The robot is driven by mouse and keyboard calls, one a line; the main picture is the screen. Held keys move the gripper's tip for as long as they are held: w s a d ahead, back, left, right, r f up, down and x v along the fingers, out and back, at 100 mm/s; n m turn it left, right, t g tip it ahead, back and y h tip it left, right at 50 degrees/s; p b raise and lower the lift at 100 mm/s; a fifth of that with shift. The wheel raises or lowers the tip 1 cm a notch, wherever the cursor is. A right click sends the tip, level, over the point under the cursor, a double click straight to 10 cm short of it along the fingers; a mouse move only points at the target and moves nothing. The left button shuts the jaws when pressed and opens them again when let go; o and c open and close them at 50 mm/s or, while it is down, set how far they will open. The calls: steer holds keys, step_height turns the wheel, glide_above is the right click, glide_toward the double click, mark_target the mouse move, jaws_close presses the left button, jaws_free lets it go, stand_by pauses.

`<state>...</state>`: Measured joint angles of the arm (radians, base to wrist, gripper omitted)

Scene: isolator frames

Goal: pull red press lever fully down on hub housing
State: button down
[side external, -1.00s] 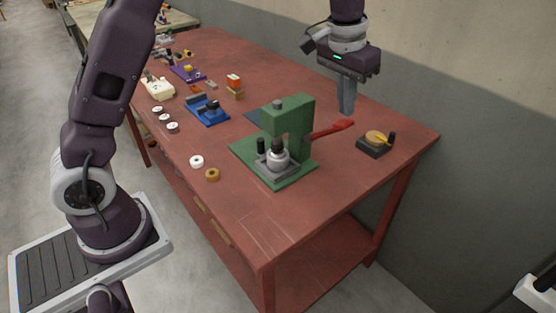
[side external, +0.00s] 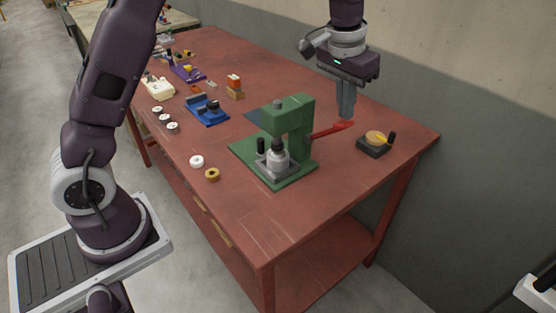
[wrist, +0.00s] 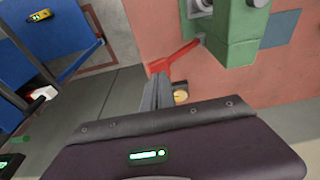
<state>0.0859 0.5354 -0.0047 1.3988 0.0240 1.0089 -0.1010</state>
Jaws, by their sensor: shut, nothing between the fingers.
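The green press (side external: 295,125) stands on its green base plate on the red table. Its red lever (side external: 331,130) sticks out to the right, low over the table, and also shows in the wrist view (wrist: 176,59). A grey and silver hub housing (side external: 277,160) sits on the base plate under the press head. My gripper (side external: 345,114) is shut and empty, pointing down. Its fingertips are at the outer end of the lever, overlapping it in the side view. In the wrist view the fingertips (wrist: 157,78) overlap the lever's end; I cannot tell whether they touch it.
A black block with a round tan top and yellow pointer (side external: 376,142) stands right of the lever. A white ring (side external: 196,161) and a brown ring (side external: 212,174) lie left of the press. A blue fixture (side external: 207,111) stands farther back. The table's front is clear.

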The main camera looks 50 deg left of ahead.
mark_target(349, 125)
steer(key=shift+f, duration=0.8)
steer(key=shift+d+f, duration=0.8)
steer(key=shift+f, duration=0.25)
steer(key=shift+f, duration=0.1)
steer(key=shift+d+f, duration=0.25)
steer(key=shift+f, duration=0.3)
steer(key=shift+d+f, duration=0.25)
steer(key=shift+f, duration=0.3)
